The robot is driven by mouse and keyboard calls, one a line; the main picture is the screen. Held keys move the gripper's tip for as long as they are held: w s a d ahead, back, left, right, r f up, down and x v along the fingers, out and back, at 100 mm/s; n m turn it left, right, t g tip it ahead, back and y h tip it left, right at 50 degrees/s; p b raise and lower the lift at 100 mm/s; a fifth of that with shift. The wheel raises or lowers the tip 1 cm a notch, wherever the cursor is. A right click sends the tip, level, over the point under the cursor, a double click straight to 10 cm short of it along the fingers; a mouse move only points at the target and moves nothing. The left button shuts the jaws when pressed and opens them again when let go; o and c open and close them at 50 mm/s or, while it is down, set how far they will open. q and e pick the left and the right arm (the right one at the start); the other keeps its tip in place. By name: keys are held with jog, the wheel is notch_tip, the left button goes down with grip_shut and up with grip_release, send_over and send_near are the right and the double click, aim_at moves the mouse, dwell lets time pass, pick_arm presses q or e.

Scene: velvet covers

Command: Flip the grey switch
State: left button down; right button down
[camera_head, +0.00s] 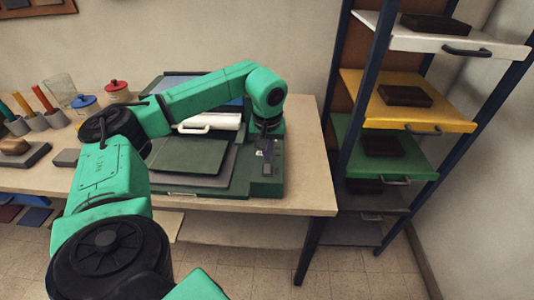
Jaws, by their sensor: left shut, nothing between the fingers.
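A dark green device (265,188) sits near the right end of the table. A small grey switch-like part (267,170) shows on its right side, but it is too small to tell its position. My left gripper (266,147) points down right over that part, with its fingers shut and nothing between them. I cannot tell whether the fingertips touch it, as the gripper partly hides it. My right gripper is not in view.
A shelf rack with a white shelf (400,38), a yellow shelf (440,118) and a green shelf (405,165) stands right of the table (310,165). Red-lidded (117,90) and blue-lidded (86,104) pots and a clear glass (60,88) stand at the left. The table's right end is bare.

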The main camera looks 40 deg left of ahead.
aim_at(267, 166)
pick_arm(q)
jog(key=shift+f+b, duration=0.7)
jog(key=shift+f, duration=0.3)
dwell(0.7)
notch_tip(267, 166, up, 7)
jog(key=p, duration=0.6)
jog(key=shift+r, duration=0.1)
